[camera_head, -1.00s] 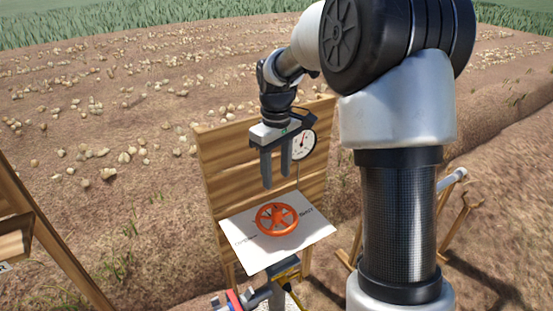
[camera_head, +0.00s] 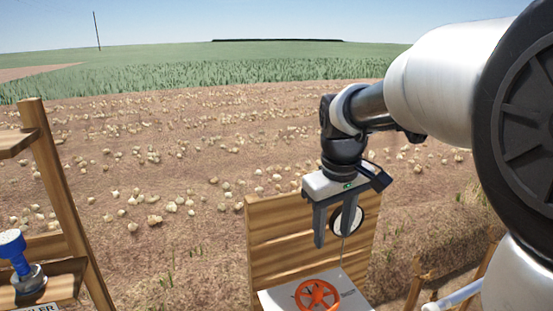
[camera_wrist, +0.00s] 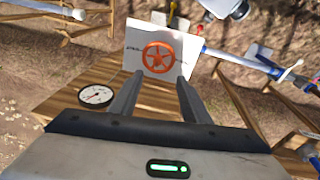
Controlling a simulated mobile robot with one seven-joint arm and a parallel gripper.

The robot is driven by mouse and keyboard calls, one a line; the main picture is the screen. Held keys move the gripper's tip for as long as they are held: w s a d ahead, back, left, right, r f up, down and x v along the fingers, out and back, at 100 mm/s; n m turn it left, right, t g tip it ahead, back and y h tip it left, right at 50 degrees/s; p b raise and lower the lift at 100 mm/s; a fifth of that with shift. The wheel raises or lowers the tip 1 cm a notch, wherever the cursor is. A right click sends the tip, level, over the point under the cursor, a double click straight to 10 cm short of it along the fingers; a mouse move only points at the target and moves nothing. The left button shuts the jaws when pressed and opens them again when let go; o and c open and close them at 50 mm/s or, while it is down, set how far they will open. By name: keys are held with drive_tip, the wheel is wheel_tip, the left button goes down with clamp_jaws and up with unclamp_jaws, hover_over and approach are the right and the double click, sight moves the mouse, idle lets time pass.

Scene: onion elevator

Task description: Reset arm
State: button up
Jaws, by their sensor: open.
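My gripper (camera_head: 334,228) hangs with its fingers pointing down in front of the wooden board, above the orange valve wheel (camera_head: 317,296). Its two fingers are apart with nothing between them. The wheel sits on a white panel (camera_head: 352,299) and is cut off at the bottom of the head view. In the wrist view my gripper (camera_wrist: 154,85) has its fingers spread, and the whole orange wheel (camera_wrist: 158,57) shows beyond them, apart from the fingertips.
A wooden board (camera_head: 280,245) stands behind my gripper, with a round dial gauge (camera_wrist: 95,95) on it. A wooden rack (camera_head: 62,200) at left holds a blue-topped device (camera_head: 14,247). Open field with scattered onions (camera_head: 172,207) lies behind.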

drive_tip(key=s+r+m+t+p, duration=0.2)
drive_tip(key=s+r, duration=0.1)
drive_tip(key=s, duration=0.5)
drive_tip(key=s+r+m+t+p, duration=0.1)
drive_tip(key=s+r, duration=0.3)
drive_tip(key=s, duration=0.5)
drive_tip(key=shift+s+m+t+p, duration=0.3)
drive_tip(key=shift+m+t+p, duration=0.1)
drive_tip(key=shift+m+p, duration=0.35)
